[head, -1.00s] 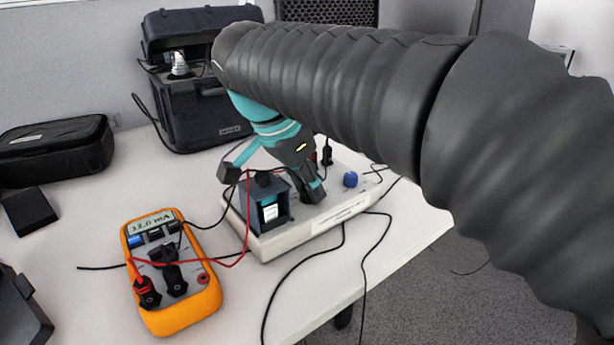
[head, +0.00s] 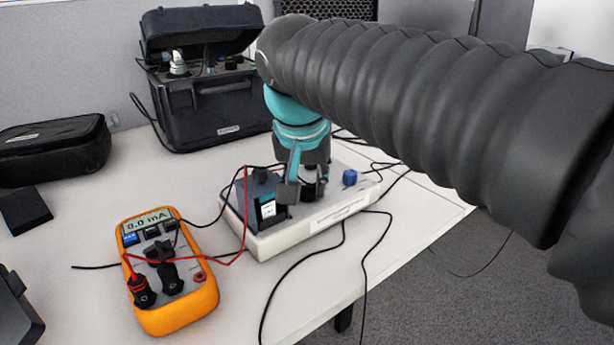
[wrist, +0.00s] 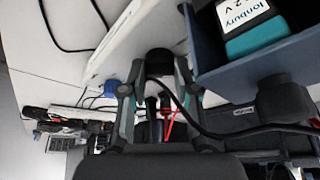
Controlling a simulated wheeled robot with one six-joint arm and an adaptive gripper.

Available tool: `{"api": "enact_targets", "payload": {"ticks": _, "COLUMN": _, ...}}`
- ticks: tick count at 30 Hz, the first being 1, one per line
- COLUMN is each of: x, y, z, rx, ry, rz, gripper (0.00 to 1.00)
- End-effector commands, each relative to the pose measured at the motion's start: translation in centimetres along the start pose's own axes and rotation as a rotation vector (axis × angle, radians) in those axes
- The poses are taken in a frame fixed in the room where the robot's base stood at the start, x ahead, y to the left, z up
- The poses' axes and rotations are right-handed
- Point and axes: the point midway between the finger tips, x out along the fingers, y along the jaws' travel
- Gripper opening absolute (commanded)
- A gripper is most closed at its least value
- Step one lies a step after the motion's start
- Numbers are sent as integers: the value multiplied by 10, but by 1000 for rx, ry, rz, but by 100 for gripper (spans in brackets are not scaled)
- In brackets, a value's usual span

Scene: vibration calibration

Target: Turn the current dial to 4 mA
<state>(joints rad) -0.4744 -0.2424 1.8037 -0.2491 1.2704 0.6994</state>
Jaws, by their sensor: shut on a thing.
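My gripper (head: 303,190) points down over the white board (head: 272,240) and is shut on a black dial, mostly hidden in the head view. In the wrist view, my gripper's fingers (wrist: 157,82) stand on either side of the black dial (wrist: 157,62). The dial's pointer and scale marks cannot be read. The orange multimeter (head: 175,312) lies at the front left, and its display (head: 148,220) reads 8.0 mA.
A blue knob (head: 350,177) stands on the board just right of my gripper. A dark battery holder (head: 270,208) is close on its left. Red and black leads cross between meter and board. A black case (head: 215,120) stands behind.

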Motion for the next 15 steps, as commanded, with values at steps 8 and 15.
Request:
{"api": "enact_targets", "payload": {"ticks": 8, "x": 0, "y": 3, "z": 1, "rx": -235, "ry": -5, "rz": -99, "gripper": 0}}
{"api": "enact_targets", "payload": {"ticks": 15, "x": 1, "y": 4, "z": 0, "rx": -436, "ry": -7, "rz": -180, "gripper": 0}}
